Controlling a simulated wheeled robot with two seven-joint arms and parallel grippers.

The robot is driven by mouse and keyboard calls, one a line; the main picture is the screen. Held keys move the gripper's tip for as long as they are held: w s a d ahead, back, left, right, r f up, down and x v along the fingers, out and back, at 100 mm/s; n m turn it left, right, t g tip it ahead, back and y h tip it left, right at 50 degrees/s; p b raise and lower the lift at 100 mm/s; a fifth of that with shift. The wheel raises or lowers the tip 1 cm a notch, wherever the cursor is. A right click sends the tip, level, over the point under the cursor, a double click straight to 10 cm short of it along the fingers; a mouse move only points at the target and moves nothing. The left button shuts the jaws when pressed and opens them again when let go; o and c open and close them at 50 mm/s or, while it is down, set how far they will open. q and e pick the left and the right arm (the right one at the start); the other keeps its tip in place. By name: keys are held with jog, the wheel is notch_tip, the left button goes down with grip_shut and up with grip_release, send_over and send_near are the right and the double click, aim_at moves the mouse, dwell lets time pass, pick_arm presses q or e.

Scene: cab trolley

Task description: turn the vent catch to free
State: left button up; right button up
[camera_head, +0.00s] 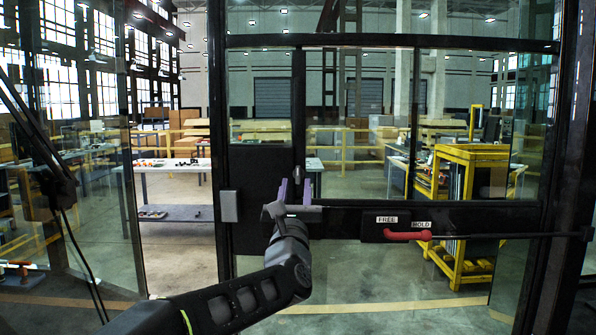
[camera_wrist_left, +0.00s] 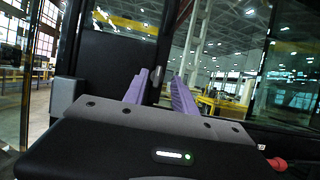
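A small dark grey upright piece (camera_head: 298,173), which looks like a catch, sits on the window's centre post at the lower rail. My left gripper (camera_head: 295,190) is in front of and just below it, its two purple fingers pointing up and apart. In the left wrist view the fingers of the left gripper (camera_wrist_left: 159,92) are spread, with nothing clearly held between them. Whether they touch the piece cannot be told. A FREE label (camera_head: 387,219) and a HOLD label (camera_head: 418,225) are on a dark plate to the right. My right gripper is not in view.
A red-handled black rod (camera_head: 405,236) runs level below the labels to the right post. A grey box (camera_head: 229,206) is on the frame to the left. Glass panes surround the gripper. Beyond them stand a yellow trolley (camera_head: 470,155) and a white-topped table (camera_head: 172,165).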

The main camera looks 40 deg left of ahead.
aim_at(298, 170)
pick_arm(q)
jog(key=p+x, duration=0.3)
jog(key=x, duration=0.2)
jog(key=shift+w+a+r, duration=0.1)
jog(key=shift+a+r, duration=0.05)
jog(key=shift+w+a+r, duration=0.1)
jog(key=shift+w+a, duration=0.2)
jog(key=shift+w, duration=0.2)
grip_shut()
